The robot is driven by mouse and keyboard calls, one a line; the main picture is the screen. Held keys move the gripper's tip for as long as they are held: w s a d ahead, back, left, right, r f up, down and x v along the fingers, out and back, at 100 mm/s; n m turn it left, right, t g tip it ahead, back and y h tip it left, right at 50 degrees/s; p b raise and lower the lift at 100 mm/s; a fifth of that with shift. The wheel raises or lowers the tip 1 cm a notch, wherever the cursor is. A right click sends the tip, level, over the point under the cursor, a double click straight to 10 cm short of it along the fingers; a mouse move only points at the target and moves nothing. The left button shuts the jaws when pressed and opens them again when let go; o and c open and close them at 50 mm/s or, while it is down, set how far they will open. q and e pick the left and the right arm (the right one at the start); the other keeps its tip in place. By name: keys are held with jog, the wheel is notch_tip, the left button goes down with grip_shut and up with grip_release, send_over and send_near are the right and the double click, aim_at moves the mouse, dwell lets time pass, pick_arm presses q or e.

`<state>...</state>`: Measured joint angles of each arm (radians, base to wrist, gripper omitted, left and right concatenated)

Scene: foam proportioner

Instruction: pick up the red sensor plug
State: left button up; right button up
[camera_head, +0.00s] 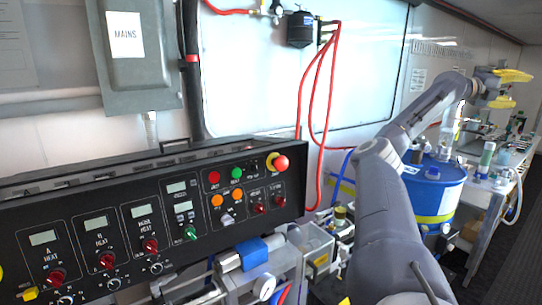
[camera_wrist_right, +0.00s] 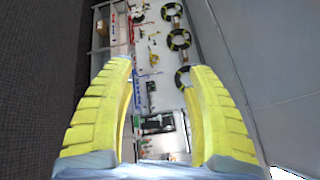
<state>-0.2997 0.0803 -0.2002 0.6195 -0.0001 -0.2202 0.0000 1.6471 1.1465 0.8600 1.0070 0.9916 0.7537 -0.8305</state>
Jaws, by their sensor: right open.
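I cannot make out a red sensor plug for certain in either view. My right gripper (camera_head: 508,89) is raised at the upper right of the head view, at the end of my grey right arm. Its two yellow fingers are apart. In the right wrist view the yellow fingers (camera_wrist_right: 158,66) are spread wide with nothing between them. They are well above the bench and floor. My left gripper does not show.
A black control panel (camera_head: 120,235) with red knobs and a red stop button (camera_head: 281,163) fills the left. Red hoses (camera_head: 331,90) hang on the wall. A blue drum (camera_head: 434,188) stands beside a cluttered bench (camera_head: 484,216) at right. Dark floor (camera_wrist_right: 45,70) is clear.

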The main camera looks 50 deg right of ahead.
jog(key=s+a+f+y, duration=0.1)
jog(key=s+a+y, duration=0.1)
jog(key=s, duration=0.3)
jog(key=w+f+m+t, duration=0.1)
jog(key=w+f+t, duration=0.2)
jog(key=w, duration=0.7)
jog(key=w+f+m+t, duration=0.2)
jog(key=w+f, duration=0.2)
jog(key=w, duration=0.6)
jog(key=w+a+f+t+y, duration=0.1)
jog(key=w+a, duration=0.2)
jog(key=w, duration=0.6)
jog(key=w+a+f+m+t, duration=0.1)
jog(key=w+a+t, duration=0.15)
jog(key=w, duration=0.55)
jog(key=w+a+f+t+y, duration=0.1)
jog(key=w+a, duration=0.3)
jog(key=w, duration=0.5)
jog(key=w+a+r+m+t+y, duration=0.1)
jog(key=w+a+m+t, duration=0.1)
jog(key=w+a, duration=1.3)
jog(key=w+a+r+m+t+y, duration=0.1)
jog(key=w+a+r, duration=0.1)
jog(key=w+a, duration=0.75)
jog(key=w+a+r+m+t+y, duration=0.1)
jog(key=w+a, duration=0.6)
jog(key=a, duration=0.6)
jog(key=shift+g, duration=0.25)
jog(key=x, duration=1.6)
jog(key=shift+s+d+f, duration=0.25)
